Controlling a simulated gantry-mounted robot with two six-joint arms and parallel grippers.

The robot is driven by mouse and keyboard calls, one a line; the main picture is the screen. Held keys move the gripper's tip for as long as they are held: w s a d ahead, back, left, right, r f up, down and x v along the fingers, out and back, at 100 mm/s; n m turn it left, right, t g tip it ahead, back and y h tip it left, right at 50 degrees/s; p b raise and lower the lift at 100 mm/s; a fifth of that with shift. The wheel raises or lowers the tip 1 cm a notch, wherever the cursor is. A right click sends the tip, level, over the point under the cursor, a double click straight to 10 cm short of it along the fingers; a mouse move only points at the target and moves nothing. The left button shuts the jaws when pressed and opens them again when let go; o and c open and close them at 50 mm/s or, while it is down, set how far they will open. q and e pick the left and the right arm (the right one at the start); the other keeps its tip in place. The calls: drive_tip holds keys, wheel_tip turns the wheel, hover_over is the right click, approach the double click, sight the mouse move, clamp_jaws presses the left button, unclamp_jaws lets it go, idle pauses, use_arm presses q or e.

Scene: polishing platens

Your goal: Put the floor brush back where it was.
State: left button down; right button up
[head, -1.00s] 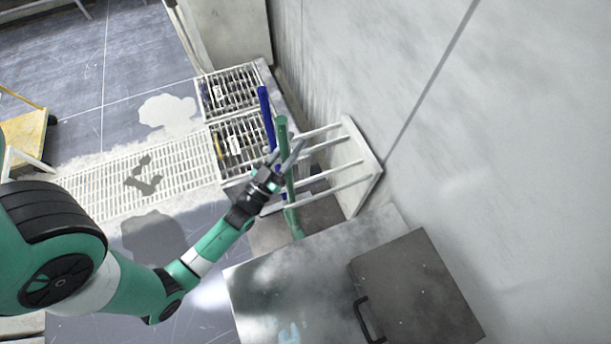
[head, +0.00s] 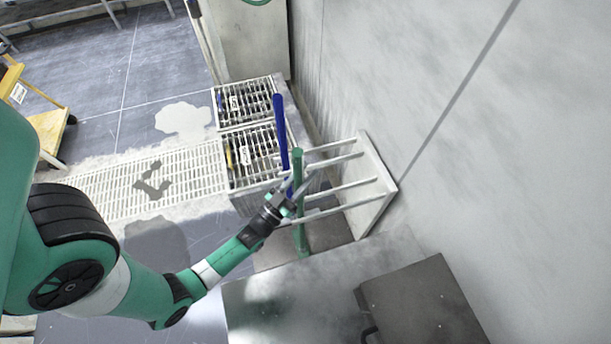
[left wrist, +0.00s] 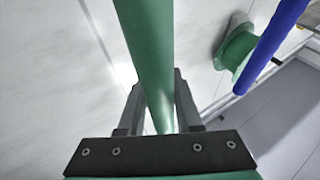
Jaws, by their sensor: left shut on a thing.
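A green pole (head: 298,165), which I take for the floor brush's handle, stands nearly upright by the outer ends of the white wall rack's prongs. My left gripper (head: 290,193) is shut around it below its top. In the left wrist view the green pole (left wrist: 150,50) runs between the two fingers (left wrist: 163,108). The white rack (head: 376,190) has several prongs reaching out from the wall. I cannot tell whether the pole is between prongs or just in front. The brush head is not clearly visible. My right gripper is not in view.
A blue pole (head: 282,130) stands just behind and left of the green one; it also shows in the left wrist view (left wrist: 272,48). Grated crates (head: 247,100) stand behind. A grey metal box (head: 425,308) sits on a counter at front right. A yellow cart (head: 50,128) is far left.

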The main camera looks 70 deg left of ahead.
use_arm(q)
drive_tip(key=shift+r, duration=0.2)
drive_tip(key=shift+f, duration=0.2)
drive_tip(key=c, duration=0.6)
unclamp_jaws()
drive_tip(key=shift+f, duration=0.1)
drive_tip(key=v, duration=0.7)
drive_tip(key=shift+s, duration=0.2)
